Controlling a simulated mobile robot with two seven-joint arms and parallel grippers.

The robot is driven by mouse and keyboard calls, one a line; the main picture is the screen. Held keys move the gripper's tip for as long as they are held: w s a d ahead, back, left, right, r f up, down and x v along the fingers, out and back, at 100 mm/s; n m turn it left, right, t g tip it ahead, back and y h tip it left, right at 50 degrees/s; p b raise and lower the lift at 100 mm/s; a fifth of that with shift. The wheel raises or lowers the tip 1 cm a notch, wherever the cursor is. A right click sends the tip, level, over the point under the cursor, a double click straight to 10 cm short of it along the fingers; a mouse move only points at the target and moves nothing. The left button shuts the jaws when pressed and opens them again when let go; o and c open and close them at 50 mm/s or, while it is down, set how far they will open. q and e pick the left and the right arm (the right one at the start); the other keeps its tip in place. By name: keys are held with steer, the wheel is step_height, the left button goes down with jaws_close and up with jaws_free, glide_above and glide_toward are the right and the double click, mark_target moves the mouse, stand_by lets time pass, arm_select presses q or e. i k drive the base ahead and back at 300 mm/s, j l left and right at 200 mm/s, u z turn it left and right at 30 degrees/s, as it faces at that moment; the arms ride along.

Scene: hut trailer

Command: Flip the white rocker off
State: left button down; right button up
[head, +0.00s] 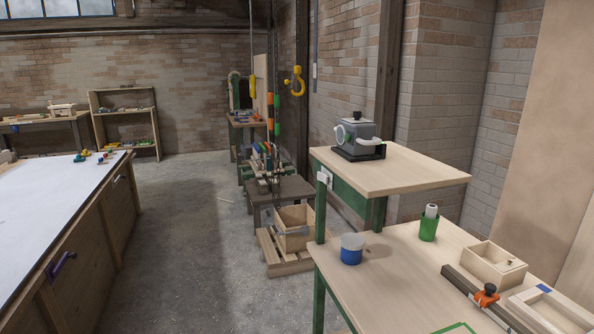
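A small white switch box (325,180) is fixed at the left front corner of a raised wooden bench, against its green frame. It looks like the white rocker's housing, but it is too small to tell which way the rocker is tipped. A grey machine (357,134) with a round pale face and a black knob stands on the raised bench top (410,175), above and to the right of the switch box. Neither of my grippers is in view, and nothing touches the switch box.
A lower bench top (395,265) in front holds a blue-and-white tub (352,249), a green cup (429,225), a wooden box (495,264) and an orange-and-black clamp (486,296). A crate (294,230) sits on a pallet. Concrete floor (200,240) is open left of the benches.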

mark_target(322, 177)
steer(key=i+j, duration=0.25)
steer(key=i, duration=0.15)
steer(key=i+j, duration=0.25)
steer(key=i, duration=0.2)
steer(key=i+j, duration=0.25)
steer(key=i, duration=0.15)
steer(key=z, duration=1.75)
